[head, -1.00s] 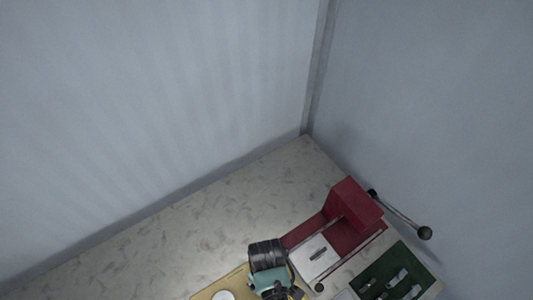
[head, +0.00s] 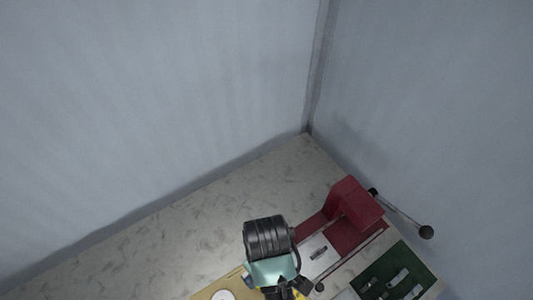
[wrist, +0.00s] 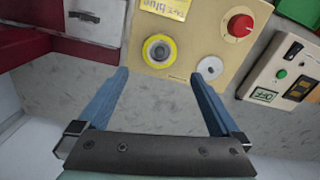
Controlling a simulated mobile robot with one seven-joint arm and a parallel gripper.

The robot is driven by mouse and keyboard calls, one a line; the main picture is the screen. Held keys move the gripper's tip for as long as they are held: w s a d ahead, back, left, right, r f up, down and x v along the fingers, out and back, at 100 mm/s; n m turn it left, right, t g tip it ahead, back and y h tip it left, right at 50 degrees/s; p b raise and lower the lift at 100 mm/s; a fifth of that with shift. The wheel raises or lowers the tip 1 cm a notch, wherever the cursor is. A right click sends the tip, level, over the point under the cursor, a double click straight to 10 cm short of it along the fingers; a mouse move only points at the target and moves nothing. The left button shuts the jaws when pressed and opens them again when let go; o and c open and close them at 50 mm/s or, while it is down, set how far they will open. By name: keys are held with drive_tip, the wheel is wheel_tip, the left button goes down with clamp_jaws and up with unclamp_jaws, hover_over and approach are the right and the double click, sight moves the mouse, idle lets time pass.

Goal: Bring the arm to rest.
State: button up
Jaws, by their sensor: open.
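My gripper (wrist: 160,85) shows in the wrist view with two blue fingers spread apart and nothing between them. It is in front of a tan panel (wrist: 187,80) that bears a yellow ring (wrist: 159,51), a red knob (wrist: 240,25) and a pale disc (wrist: 210,67). In the head view, the black and teal end of my arm is at the bottom middle, beside the red machine; the fingers are hard to make out there.
The red coil winder (head: 350,208) has a crank ending in a dark knob (head: 426,232). A green tray (head: 395,278) with several metal parts lies at the lower right. A switch box (wrist: 287,78) stands at right in the wrist view. Walls meet behind the table; its left part (head: 170,250) is clear.

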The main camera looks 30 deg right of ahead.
drive_tip(key=shift+r, duration=0.95)
